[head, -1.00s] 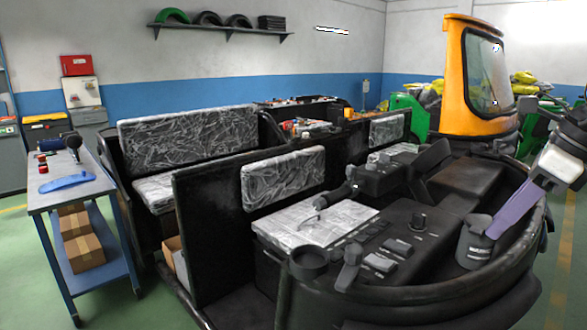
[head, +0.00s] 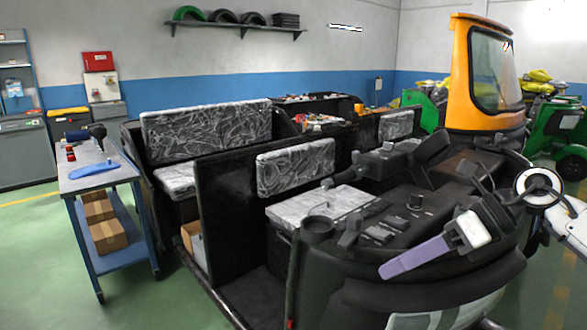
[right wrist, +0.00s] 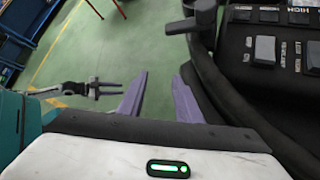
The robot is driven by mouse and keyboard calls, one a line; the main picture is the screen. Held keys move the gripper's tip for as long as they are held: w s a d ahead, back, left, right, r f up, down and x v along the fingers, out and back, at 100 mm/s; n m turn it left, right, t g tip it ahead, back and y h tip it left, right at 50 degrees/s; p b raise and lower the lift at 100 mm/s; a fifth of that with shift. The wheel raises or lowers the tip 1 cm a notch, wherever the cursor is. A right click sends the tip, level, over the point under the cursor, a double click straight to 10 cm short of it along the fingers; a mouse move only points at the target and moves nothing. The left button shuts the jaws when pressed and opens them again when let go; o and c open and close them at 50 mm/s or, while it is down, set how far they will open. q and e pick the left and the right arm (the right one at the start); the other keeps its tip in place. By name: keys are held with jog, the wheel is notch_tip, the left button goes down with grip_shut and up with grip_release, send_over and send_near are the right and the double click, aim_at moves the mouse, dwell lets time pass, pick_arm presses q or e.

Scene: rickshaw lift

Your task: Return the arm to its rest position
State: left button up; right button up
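My right gripper (head: 386,270) is in the head view, low in front of the black rickshaw's dashboard. Its arm comes in from the right, and its purple finger points left. In the right wrist view its two purple fingers (right wrist: 160,76) stand apart with only green floor between them, so it is open and empty. My left gripper (right wrist: 119,89) shows small in the right wrist view, its fingers parted and empty over the floor. It is out of the head view. The black rickshaw (head: 225,235) stands in the middle, with silver-wrapped seats.
A blue work table (head: 110,185) with a drill (head: 97,133) stands at the left. An orange cab (head: 462,70) and a green rickshaw (head: 555,125) stand behind at right. The rickshaw's dashboard (head: 400,215) is close to my right gripper. Green floor (head: 40,270) is clear at the left.

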jog(key=s+a+f+m+t+y, duration=0.1)
jog(key=a+f+m+t+y, duration=0.2)
jog(key=a+m, duration=0.4)
jog(key=s+a+f+m+t+y, duration=0.2)
jog(key=a+m+t+y, duration=0.1)
jog(key=a+m+y, duration=0.35)
jog(key=s+d+f+m+t+h, duration=0.2)
jog(key=d+f+m+t+h, duration=0.3)
jog(key=f+m, duration=0.45)
jog(key=s+d+f+m+t+h, duration=0.2)
jog(key=f+m+t+h, duration=0.1)
jog(key=f+m+h, duration=0.65)
jog(key=s+d+f+m+g+h, duration=0.1)
jog(key=s+d+f+m+g, duration=0.1)
jog(key=s+f+m, duration=0.3)
jog(key=s+d+f+m+g+h, duration=0.1)
jog(key=s+f+m+g, duration=0.4)
jog(key=s+f, duration=0.6)
jog(key=s+d, duration=0.1)
jog(key=s, duration=0.2)
jog(key=shift+d+f+g, duration=0.25)
jog(key=shift+f+g, duration=0.05)
jog(key=shift+m, duration=0.25)
